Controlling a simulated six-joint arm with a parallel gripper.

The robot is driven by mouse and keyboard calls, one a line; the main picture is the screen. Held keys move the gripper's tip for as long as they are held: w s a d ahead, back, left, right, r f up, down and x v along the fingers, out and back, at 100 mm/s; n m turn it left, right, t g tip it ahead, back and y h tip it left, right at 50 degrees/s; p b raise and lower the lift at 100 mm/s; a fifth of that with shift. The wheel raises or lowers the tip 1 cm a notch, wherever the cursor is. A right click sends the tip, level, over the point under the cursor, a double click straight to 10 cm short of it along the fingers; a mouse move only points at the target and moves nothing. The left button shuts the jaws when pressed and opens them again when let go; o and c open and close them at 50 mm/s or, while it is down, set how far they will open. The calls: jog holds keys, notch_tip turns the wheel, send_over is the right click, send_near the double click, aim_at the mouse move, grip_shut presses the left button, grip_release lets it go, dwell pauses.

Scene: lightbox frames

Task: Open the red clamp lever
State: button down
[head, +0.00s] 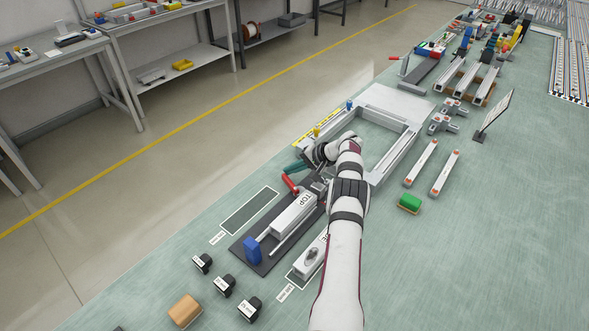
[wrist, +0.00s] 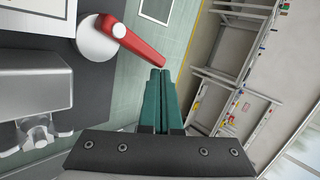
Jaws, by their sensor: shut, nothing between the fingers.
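The red clamp lever (head: 290,184) is at the far end of a dark base plate, just left of my arm in the head view. In the wrist view the red lever (wrist: 132,40) runs from a round white pivot (wrist: 97,41) down and right towards my fingertips. My gripper (wrist: 160,78) is shut and empty, its two teal fingers together. Its tips are right by the lever's free end; I cannot tell if they touch. In the head view my gripper (head: 293,167) is just beyond the lever, partly hidden by my wrist.
A white block marked TOP (head: 294,213) and a blue block (head: 252,250) are on the dark base plate (head: 262,265). A pale rectangular frame (head: 402,140) lies beyond my arm. Several black labelled pieces (head: 225,285) stand at the front.

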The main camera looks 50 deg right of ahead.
jog(key=shift+w+a+n+y, duration=0.1)
jog(key=shift+a+n+y, duration=0.05)
jog(key=shift+n+y, duration=0.25)
dwell(2.2)
jog(key=v, duration=1.6)
jog(key=shift+w+a+r, duration=0.1)
jog(key=shift+w, duration=0.1)
